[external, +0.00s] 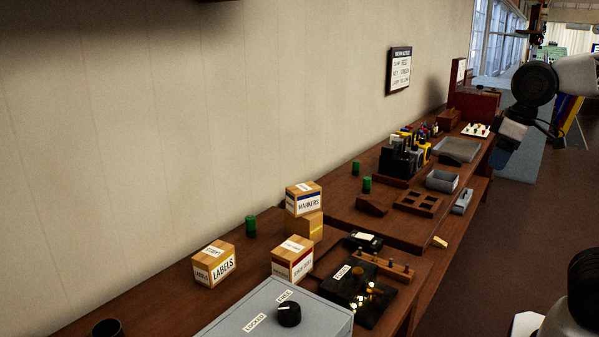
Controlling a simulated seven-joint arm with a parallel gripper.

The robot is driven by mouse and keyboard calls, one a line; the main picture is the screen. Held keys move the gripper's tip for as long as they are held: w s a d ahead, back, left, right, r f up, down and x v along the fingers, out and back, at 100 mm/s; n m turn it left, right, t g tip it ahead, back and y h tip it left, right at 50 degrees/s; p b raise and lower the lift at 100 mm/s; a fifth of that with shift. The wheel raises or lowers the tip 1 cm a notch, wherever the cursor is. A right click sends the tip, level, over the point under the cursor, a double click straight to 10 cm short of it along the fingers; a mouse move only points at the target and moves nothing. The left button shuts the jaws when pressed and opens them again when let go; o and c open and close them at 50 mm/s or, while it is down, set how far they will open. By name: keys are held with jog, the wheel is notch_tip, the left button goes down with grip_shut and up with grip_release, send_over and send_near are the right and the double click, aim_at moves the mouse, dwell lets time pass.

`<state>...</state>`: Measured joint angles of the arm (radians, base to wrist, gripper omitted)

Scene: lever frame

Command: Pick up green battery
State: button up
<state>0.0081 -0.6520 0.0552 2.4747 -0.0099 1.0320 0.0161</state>
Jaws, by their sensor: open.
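Three green cylinders that look like batteries stand upright on the brown wooden bench. One green battery (251,226) stands near the wall, left of the stacked boxes. Two more, a farther one (356,167) and a nearer one (367,184), stand close together near the wall at mid-bench. My gripper (502,156) hangs at the right, past the bench's front edge in the picture and well away from all three. It is open and small in view; its fingers are hard to make out, and I see nothing held.
Cardboard boxes, including a labels box (214,263) and a markers box (303,199), crowd the near bench. A grey box with a knob (289,313) is in front. A wooden tray (418,203), grey bin (442,181) and black tool holder (402,160) stand right of the paired batteries.

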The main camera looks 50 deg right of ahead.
jog(key=w+a+r+m, duration=0.2)
jog(key=w+r+m, duration=0.35)
jog(key=w, duration=0.95)
jog(key=m+g, duration=0.3)
jog(key=m, duration=0.8)
send_over(251, 217)
notch_tip(251, 217, down, 5)
notch_tip(251, 217, down, 22)
jog(key=shift+r, duration=0.1)
jog(key=shift+f, duration=1.35)
